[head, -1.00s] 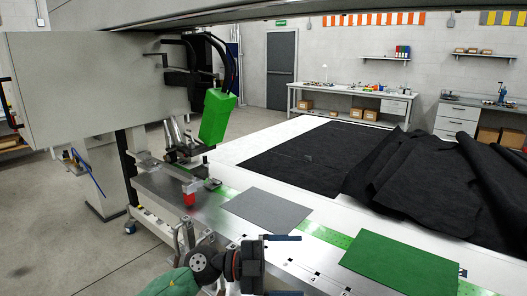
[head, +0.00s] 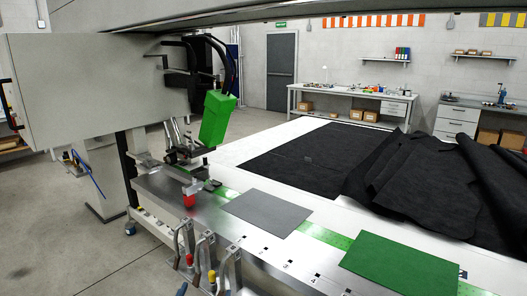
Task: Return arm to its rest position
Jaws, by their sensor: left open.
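Neither of my grippers shows clearly in the head view now. The lower part of the picture, where my left arm was, shows only the table edge and the toggle clamps (head: 207,258). The steel welding table (head: 160,190) runs from the left toward the bottom right. A grey sheet (head: 266,209) and a green sheet (head: 401,267) lie flat on it, apart from each other. The green welder head unit (head: 216,119) stands tilted above the table's far left end. A red-tipped part (head: 190,199) sits on the table below it.
The large grey gantry housing (head: 95,85) stands at the left, with a beam across the top. Black fabric (head: 300,160) is spread on the white surface, bunched at the right (head: 425,180). Bare floor (head: 60,245) is free at the lower left.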

